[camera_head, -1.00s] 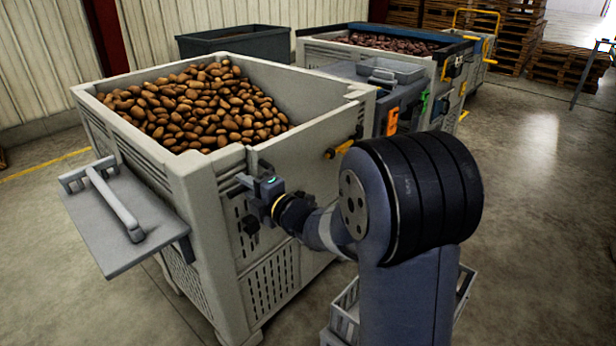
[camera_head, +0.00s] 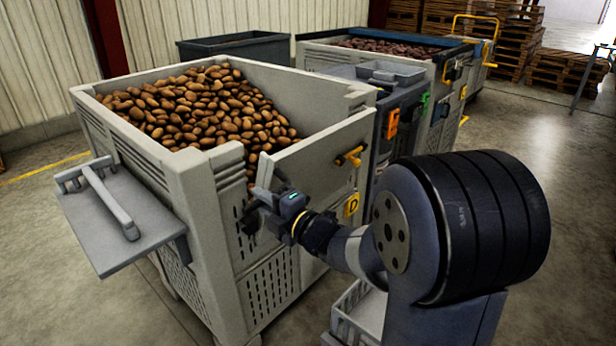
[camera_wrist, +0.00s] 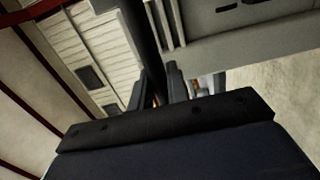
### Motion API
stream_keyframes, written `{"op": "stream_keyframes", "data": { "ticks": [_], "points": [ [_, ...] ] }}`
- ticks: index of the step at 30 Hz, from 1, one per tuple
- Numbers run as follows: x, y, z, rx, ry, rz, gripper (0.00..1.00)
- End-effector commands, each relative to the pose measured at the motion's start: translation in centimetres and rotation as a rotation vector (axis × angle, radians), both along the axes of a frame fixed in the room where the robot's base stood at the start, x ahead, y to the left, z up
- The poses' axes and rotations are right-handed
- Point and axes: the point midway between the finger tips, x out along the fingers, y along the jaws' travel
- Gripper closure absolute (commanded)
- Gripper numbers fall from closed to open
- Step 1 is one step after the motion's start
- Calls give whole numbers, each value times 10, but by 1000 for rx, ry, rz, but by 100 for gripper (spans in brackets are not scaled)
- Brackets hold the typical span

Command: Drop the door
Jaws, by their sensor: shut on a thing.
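The door (camera_head: 318,160) is a grey panel in the upper front wall of the large grey potato bin (camera_head: 190,190). It carries a yellow latch (camera_head: 350,156) and a yellow tag with a D (camera_head: 351,205). It stands swung out at its left edge, with a gap where potatoes (camera_head: 200,105) show. My gripper (camera_head: 258,208) is shut on the door at that left edge; the exact grip is partly hidden. In the wrist view, the fingers (camera_wrist: 160,85) close around a dark upright bar.
A white crate (camera_head: 360,312) stands on the floor below my arm. A grey machine (camera_head: 385,85) and another bin stand behind. Open floor (camera_head: 540,200) lies at the right.

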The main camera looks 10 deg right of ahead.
Motion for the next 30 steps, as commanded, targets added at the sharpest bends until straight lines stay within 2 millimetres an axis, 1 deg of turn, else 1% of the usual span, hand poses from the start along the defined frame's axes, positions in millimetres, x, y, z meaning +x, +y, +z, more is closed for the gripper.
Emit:
{"op": "stream_keyframes", "data": {
  "ticks": [1, 8, 21, 25, 30],
  "points": [
    [-1, -1, -4, -2, 7, -1, 100],
    [-7, -5, -9, -4, 7, -1, 100],
    [-32, -22, -27, -4, 8, -2, 100],
    [-36, -24, -29, -3, 8, -1, 100],
    [-37, -24, -28, -3, 8, 0, 100]
  ]
}}
